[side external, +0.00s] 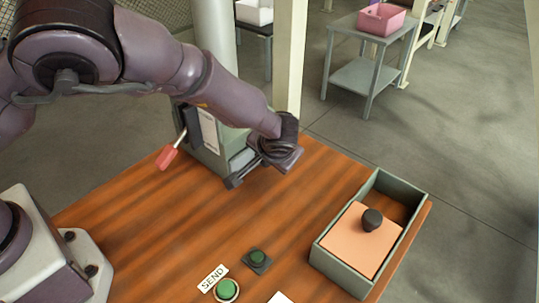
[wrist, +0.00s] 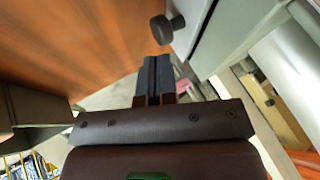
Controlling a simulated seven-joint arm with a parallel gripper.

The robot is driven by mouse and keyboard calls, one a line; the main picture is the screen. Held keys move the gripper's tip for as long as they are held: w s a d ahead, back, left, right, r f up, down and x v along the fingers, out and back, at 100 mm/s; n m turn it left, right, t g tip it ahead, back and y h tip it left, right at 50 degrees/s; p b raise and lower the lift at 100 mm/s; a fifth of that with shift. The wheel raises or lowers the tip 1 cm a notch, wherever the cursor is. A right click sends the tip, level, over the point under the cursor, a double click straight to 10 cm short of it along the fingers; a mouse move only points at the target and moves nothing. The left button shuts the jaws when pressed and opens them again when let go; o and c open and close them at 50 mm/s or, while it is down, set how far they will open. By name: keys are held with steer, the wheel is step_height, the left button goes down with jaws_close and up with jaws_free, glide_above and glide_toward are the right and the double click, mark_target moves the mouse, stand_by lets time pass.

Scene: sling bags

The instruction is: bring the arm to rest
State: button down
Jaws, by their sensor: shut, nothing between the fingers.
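My gripper (side external: 234,182) is in front of the grey-green cabinet (side external: 212,150) at the back of the wooden table in the side external view. It points down and to the left, close to the cabinet's lower front. In the wrist view its two dark fingers (wrist: 153,82) are together with nothing between them. A dark round knob (wrist: 165,27) on a pale grey front is just beyond the fingertips, to their right. I cannot tell whether the fingers touch the cabinet.
The wooden table (side external: 165,240) has free room in its middle. A grey-green box (side external: 340,270) with an orange, black-knobbed lid stands at the right. Green buttons (side external: 227,290) and a SEND label (side external: 212,278) are in front. A red-handled lever (side external: 168,157) sticks out from the cabinet.

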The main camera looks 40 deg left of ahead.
steer(key=v, duration=0.6)
steer(key=s+a+r+h, duration=0.2)
steer(key=s+a+r, duration=0.6)
steer(key=s+r, duration=0.2)
steer(key=s+a+r+h, duration=0.3)
steer(key=s+a+r, duration=0.5)
steer(key=s+r, duration=0.3)
steer(key=s, duration=0.3)
steer(key=shift+s+a+r+m+t, duration=0.15)
steer(key=shift+s+r+m+t, duration=0.15)
steer(key=shift+s+m+t, duration=0.1)
